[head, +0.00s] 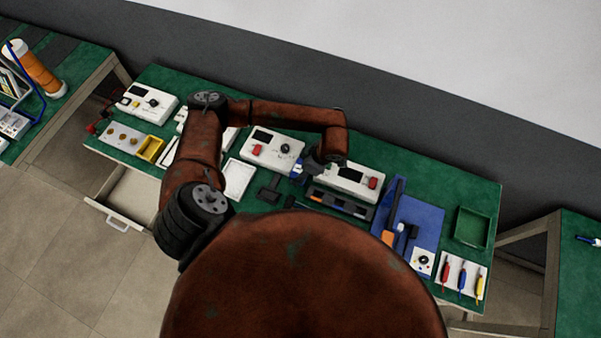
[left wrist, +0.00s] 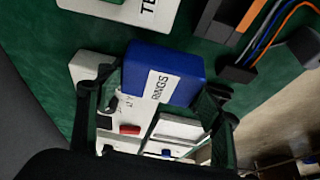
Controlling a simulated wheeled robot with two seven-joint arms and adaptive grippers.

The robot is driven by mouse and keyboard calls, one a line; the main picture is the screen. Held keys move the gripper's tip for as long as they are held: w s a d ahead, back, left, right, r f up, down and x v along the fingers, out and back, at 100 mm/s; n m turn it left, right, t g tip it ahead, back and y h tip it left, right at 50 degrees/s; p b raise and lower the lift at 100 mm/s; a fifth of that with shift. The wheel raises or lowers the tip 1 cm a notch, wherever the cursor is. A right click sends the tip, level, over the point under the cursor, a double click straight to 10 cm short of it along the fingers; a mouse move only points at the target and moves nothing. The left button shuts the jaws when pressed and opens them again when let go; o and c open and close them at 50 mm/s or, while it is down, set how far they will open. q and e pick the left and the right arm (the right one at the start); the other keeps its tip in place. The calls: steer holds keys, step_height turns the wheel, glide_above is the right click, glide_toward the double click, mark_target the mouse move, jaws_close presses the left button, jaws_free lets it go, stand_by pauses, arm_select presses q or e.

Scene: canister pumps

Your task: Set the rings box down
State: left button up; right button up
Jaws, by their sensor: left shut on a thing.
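The rings box is a small blue box with a white RINGS label (left wrist: 162,84), in the middle of the left wrist view. In the head view a small blue patch of it (head: 297,168) shows beside the gripper, over the middle of the green bench. My left gripper (left wrist: 163,92) is shut on the box, with one dark finger on each side of it. In the head view the gripper (head: 305,171) is partly hidden by its own wrist. I cannot tell whether the box touches the surface beneath it. My right gripper is not in view.
White pump units (head: 272,149) stand on the green bench (head: 400,170) around the gripper. A blue mat (head: 428,217), a green tray (head: 471,228) and a panel with coloured tools (head: 460,276) are at the right. A drawer (head: 130,203) stands open at the left.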

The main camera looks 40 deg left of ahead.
arm_select(q)
steer(key=shift+f, duration=1.5)
steer(key=shift+f, duration=0.1)
steer(key=o, duration=1.2)
steer(key=shift+c, duration=0.2)
